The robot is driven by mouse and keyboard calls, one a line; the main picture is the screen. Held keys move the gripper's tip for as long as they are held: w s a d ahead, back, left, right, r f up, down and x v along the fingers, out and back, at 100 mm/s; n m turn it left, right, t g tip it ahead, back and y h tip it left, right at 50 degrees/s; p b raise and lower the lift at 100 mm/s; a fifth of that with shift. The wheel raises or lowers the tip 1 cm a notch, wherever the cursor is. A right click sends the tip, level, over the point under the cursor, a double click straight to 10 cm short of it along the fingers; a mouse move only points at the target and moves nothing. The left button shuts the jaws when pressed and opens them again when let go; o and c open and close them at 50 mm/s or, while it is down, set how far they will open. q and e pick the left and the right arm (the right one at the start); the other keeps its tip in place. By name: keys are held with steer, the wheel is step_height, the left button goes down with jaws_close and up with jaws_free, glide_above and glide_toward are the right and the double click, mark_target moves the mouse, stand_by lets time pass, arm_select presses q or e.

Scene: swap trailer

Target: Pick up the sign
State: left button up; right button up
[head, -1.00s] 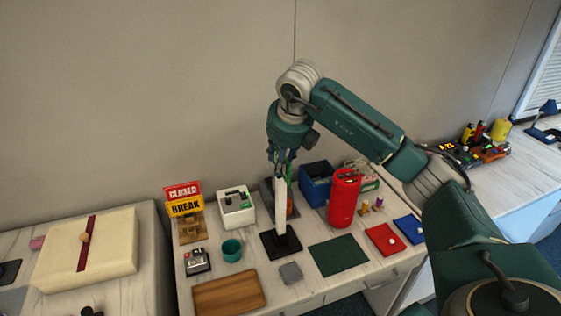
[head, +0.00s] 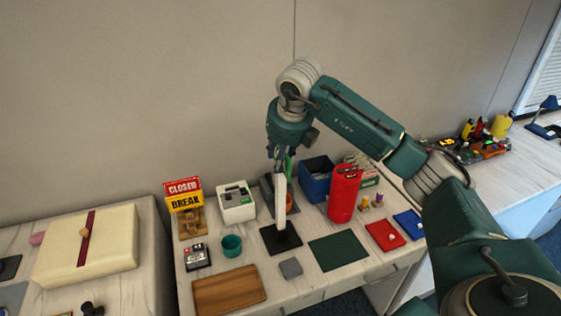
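A red sign reading CLOSED (head: 182,187) stands above a yellow sign reading BREAK (head: 186,203). Both are on a small wooden stand (head: 191,225) at the left of the desk. My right gripper (head: 281,168) points down well to the right of the signs. It is at the top of a thin white upright piece (head: 280,203) that rises from a black square base (head: 287,246). The fingers are small and partly hidden, so I cannot tell whether they grip that piece. My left gripper is not in view.
A teal cup (head: 232,246), a white box (head: 237,203), a red cylinder (head: 343,195) and a blue bin (head: 316,179) stand around my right gripper. A brown board (head: 228,290) and a green mat (head: 338,252) lie in front.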

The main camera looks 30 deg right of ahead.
jaws_close()
steer(key=shift+r, duration=0.2)
step_height(320, 180, up, 20)
steer(key=b, duration=0.1)
stand_by(0.4)
steer(key=shift+w, duration=0.1)
